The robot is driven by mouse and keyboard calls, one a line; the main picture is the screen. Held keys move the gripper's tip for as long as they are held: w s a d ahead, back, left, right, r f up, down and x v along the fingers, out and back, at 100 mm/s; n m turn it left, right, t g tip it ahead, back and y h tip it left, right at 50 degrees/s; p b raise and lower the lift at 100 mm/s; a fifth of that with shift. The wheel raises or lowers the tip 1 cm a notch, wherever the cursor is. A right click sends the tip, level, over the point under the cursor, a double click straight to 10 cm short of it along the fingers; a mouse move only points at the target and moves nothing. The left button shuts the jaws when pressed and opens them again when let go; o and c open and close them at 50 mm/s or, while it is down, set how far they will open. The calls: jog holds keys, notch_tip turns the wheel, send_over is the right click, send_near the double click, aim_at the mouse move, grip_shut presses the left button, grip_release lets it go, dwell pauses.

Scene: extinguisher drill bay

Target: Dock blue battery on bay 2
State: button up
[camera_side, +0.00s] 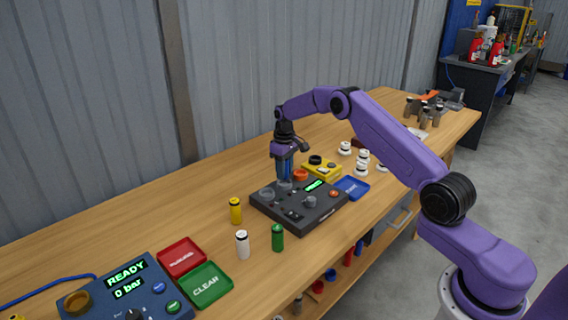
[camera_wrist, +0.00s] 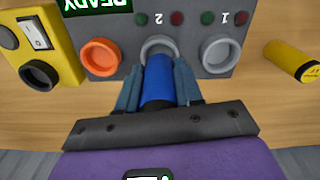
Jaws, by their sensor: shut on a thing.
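My gripper (camera_side: 285,178) points straight down over the dark grey dock (camera_side: 318,212) and is shut on the blue battery (camera_wrist: 158,82), which is upright between the fingers. In the wrist view the battery's far end overlaps the grey ring of bay 2 (camera_wrist: 160,43), under the printed "2". I cannot tell whether that end is inside the ring or just above it. The ring of bay 1 (camera_wrist: 221,54) is empty beside it. An orange ring (camera_wrist: 100,57) is on the other side. The fingers hide part of the battery in the side view (camera_side: 284,167).
Yellow (camera_side: 235,211), white (camera_side: 242,245) and green (camera_side: 278,238) batteries stand in front of the dock. Red (camera_side: 181,257) and green (camera_side: 205,287) trays lie near a blue console (camera_side: 125,292).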

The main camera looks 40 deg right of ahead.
jog(key=shift+f, duration=1.05)
jog(key=shift+f, duration=0.15)
dwell(0.8)
jog(key=shift+r, duration=0.85)
dwell(3.0)
jog(key=shift+f, duration=0.8)
dwell(0.4)
jog(key=o, duration=0.8)
jog(key=shift+o, duration=0.2)
